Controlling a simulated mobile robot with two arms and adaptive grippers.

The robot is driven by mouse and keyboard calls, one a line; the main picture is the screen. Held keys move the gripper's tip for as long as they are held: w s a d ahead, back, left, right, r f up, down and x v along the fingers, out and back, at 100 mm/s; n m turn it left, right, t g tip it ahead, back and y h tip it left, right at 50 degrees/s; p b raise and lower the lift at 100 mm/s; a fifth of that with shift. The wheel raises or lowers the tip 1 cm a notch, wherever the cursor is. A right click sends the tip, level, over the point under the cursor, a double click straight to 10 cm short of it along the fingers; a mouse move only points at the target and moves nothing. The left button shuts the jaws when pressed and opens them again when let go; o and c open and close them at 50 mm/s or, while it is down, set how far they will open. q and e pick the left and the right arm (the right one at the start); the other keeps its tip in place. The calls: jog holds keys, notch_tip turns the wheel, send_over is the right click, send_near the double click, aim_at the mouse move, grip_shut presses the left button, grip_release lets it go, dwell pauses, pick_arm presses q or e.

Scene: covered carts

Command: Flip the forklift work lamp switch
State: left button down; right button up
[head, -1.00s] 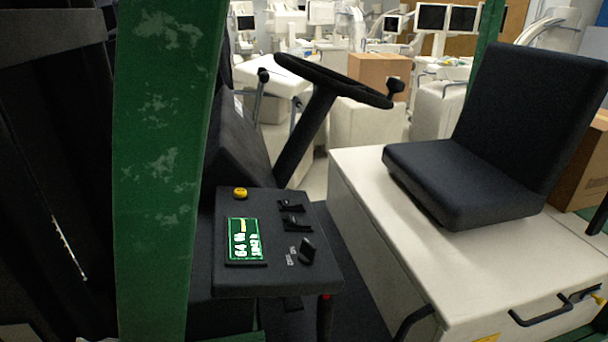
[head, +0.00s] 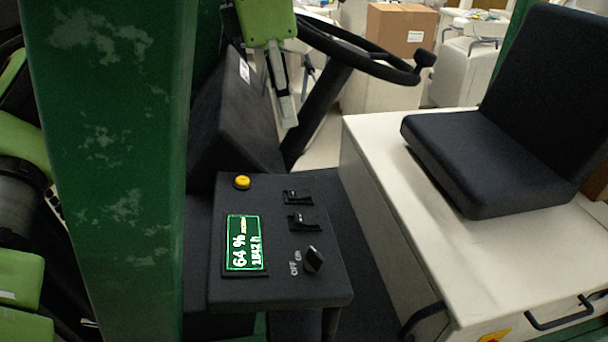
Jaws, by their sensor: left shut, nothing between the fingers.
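The black control panel (head: 285,290) of the forklift stands at the lower middle of the head view. Two small black rocker switches (head: 298,197) (head: 305,222) sit on its right half, one behind the other. Their markings are too small to read, so I cannot tell which is for the work lamp. A black knob (head: 313,259) with OFF and ON marks sits nearer. My left gripper (head: 288,115) points down above and behind the panel, beside the steering column. It is shut, empty and apart from the switches. My right gripper is not in view.
A yellow button (head: 242,182) and a lit display (head: 244,243) share the panel. A green post (head: 110,150) stands at left, in front of my left arm. The steering wheel (head: 375,66) is behind, the black seat (head: 480,165) at right. The space above the panel is free.

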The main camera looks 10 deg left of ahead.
aim_at(305, 193)
pick_arm(q)
jog(key=f+p, duration=0.1)
jog(key=f, duration=0.3)
jog(key=d+f+p, duration=0.1)
jog(key=f+p, duration=0.1)
jog(key=f, duration=0.3)
jog(key=w+d+f+p, duration=0.1)
jog(key=f, duration=0.4)
jog(key=shift+p, duration=0.3)
jog(key=shift+d, duration=0.1)
